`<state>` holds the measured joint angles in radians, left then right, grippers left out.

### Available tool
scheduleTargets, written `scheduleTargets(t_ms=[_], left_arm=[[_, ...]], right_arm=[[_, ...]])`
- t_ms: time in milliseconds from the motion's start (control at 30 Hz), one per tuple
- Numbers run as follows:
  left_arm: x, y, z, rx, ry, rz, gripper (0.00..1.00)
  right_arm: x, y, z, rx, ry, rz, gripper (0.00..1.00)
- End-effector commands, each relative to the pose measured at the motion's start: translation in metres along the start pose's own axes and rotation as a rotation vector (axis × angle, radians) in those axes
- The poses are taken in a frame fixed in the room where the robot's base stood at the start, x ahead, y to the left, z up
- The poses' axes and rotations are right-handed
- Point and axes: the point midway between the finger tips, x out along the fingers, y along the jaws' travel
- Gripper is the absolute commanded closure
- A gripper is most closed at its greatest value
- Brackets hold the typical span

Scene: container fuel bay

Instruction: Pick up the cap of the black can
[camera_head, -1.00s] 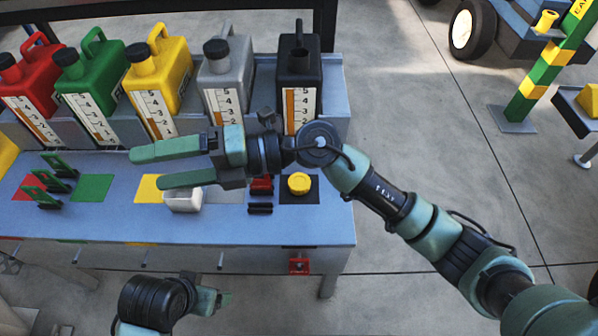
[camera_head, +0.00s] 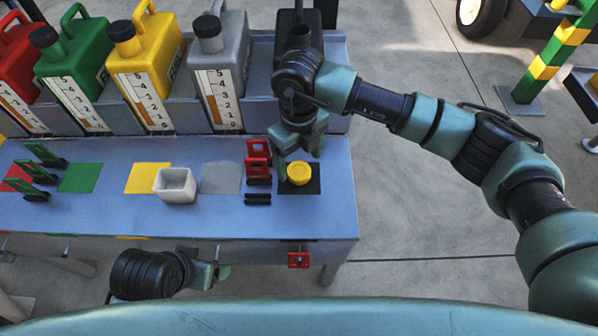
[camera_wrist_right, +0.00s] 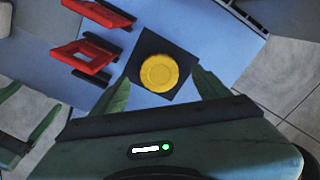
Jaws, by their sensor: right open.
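A round yellow cap (camera_head: 299,173) lies on a black square patch (camera_head: 313,187) at the right end of the bench. The black can (camera_head: 287,18) stands behind it, largely hidden by my right arm. My right gripper (camera_head: 301,164) is open and points down over the cap. In the right wrist view the cap (camera_wrist_right: 159,72) shows between the two fingertips of the right gripper (camera_wrist_right: 160,82); whether they are level with it I cannot tell. My left gripper (camera_head: 220,272) is low in front of the bench, and its jaws are unclear.
Red upright brackets (camera_head: 258,160) stand just left of the cap, close to my right gripper. A white open box (camera_head: 175,185) sits farther left. Grey (camera_head: 211,45), yellow, green and red cans line the back. Green brackets (camera_head: 40,165) stand at the left.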

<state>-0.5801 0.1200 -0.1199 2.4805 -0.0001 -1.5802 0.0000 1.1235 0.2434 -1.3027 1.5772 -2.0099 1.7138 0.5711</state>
Motion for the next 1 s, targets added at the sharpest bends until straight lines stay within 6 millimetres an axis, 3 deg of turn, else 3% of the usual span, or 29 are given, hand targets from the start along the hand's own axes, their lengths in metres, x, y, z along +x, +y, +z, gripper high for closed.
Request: scheduleTargets(t_ms=[167, 400, 467, 633, 667, 1000], left_arm=[[0.006, 0.000, 0.002, 0.000, 0.000, 0.000, 0.20], [0.006, 0.000, 0.002, 0.000, 0.000, 0.000, 0.20], [0.006, 0.000, 0.002, 0.000, 0.000, 0.000, 0.20], [0.006, 0.000, 0.002, 0.000, 0.000, 0.000, 0.20], [0.006, 0.000, 0.002, 0.000, 0.000, 0.000, 0.20], [0.005, 0.000, 0.002, 0.000, 0.000, 0.000, 0.20]], right_arm=[[0.029, 0.001, -0.002, -0.001, 0.002, 0.002, 0.24], [0.031, 0.001, -0.001, -0.002, 0.000, 0.002, 0.24], [0.031, 0.001, -0.001, -0.002, 0.000, 0.002, 0.38], [0.031, 0.001, -0.001, -0.002, 0.000, 0.003, 0.85], [0.031, 0.002, -0.001, -0.002, -0.001, 0.003, 0.89], [0.026, 0.001, -0.001, -0.002, -0.002, 0.003, 0.89]])
